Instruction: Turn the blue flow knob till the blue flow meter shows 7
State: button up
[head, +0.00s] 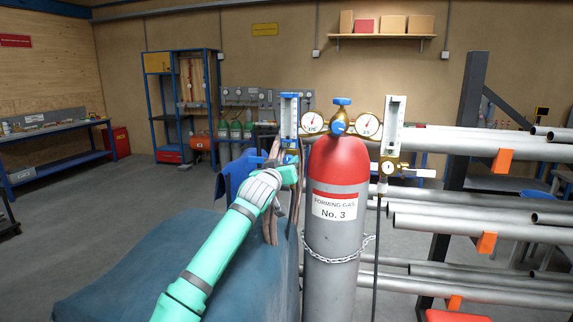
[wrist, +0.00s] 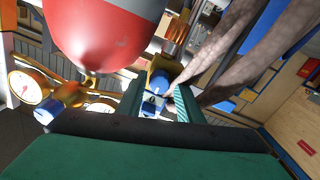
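The blue flow meter (head: 289,116) is an upright tube in a blue frame, left of the red-topped gas cylinder (head: 338,160). Its scale is too small to read in the head view. The blue flow knob (wrist: 159,82) shows in the wrist view, between and beyond my fingertips. My gripper (wrist: 160,97) is open, one finger on each side of the knob, with a narrow gap visible. I cannot tell whether either finger touches it. In the head view my gripper (head: 287,168) is just below the blue meter and hides most of the knob.
Two round gauges (head: 313,124) and a white flow meter (head: 394,124) sit on the cylinder's regulator. Brown hoses (wrist: 215,50) hang close beside my fingers. A chain (head: 335,255) circles the cylinder. Pipe racks (head: 465,190) stand right; a blue-covered block (head: 150,265) is at front left.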

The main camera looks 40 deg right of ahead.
jog(key=c, duration=0.8)
jog(key=shift+o, duration=0.2)
jog(key=shift+m, duration=0.4)
jog(key=m, duration=0.4)
jog(key=shift+m, duration=0.3)
jog(key=m, duration=0.5)
jog(key=shift+w+m, duration=0.1)
jog(key=shift+m, duration=0.3)
